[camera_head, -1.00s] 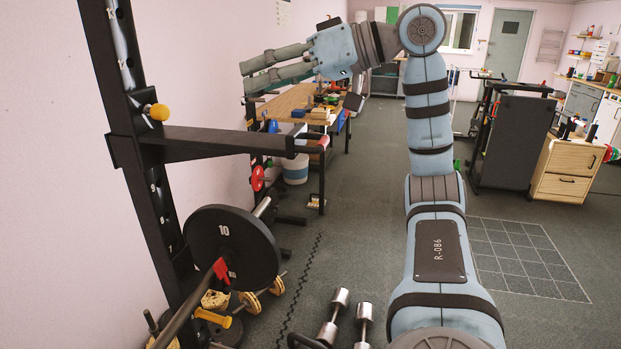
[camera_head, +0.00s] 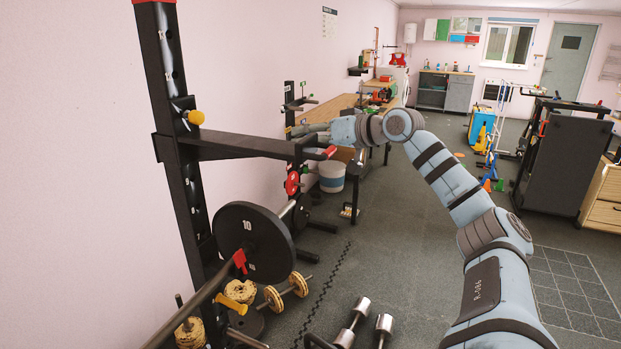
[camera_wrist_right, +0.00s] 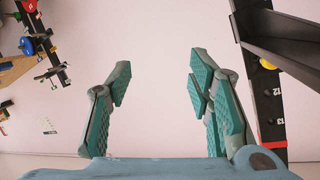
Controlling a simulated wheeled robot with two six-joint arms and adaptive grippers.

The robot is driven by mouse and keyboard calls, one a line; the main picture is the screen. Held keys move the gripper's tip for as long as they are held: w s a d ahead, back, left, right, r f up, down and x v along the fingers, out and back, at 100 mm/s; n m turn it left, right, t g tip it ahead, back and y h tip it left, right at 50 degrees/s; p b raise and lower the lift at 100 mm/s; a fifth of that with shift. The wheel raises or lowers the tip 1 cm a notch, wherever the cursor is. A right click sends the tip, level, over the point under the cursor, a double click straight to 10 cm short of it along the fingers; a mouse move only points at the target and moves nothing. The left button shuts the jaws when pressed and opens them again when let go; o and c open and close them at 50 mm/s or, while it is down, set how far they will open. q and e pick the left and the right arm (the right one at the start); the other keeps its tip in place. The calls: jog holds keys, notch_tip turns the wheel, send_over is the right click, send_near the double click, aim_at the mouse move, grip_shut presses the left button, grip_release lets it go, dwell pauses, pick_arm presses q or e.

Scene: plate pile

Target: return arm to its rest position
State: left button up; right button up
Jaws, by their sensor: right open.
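My right arm (camera_head: 480,283) comes in from the lower right of the head view and reaches forward and left. Its right gripper (camera_head: 296,131) points left, toward the pink wall, partly hidden at the black rack arm (camera_head: 240,147). In the right wrist view the right gripper (camera_wrist_right: 161,66) is open, its two teal-padded fingers apart with only pale wall between them. It holds nothing. My left gripper is not in view.
A black rack upright (camera_head: 180,130) stands at left and shows close on the right of the wrist view (camera_wrist_right: 268,105). A black "10" plate (camera_head: 228,225) sits on the bar. Dumbbells (camera_head: 383,325) lie on the floor. A wooden bench (camera_head: 330,108) stands behind; floor at centre is clear.

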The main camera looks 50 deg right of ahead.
jog(key=w+d+f+m+g+h, duration=0.1)
jog(key=w+d+f, duration=0.2)
jog(key=f, duration=0.9)
jog(key=shift+h+p, duration=0.35)
jog(key=shift+h, duration=0.05)
jog(key=shift+f, duration=0.1)
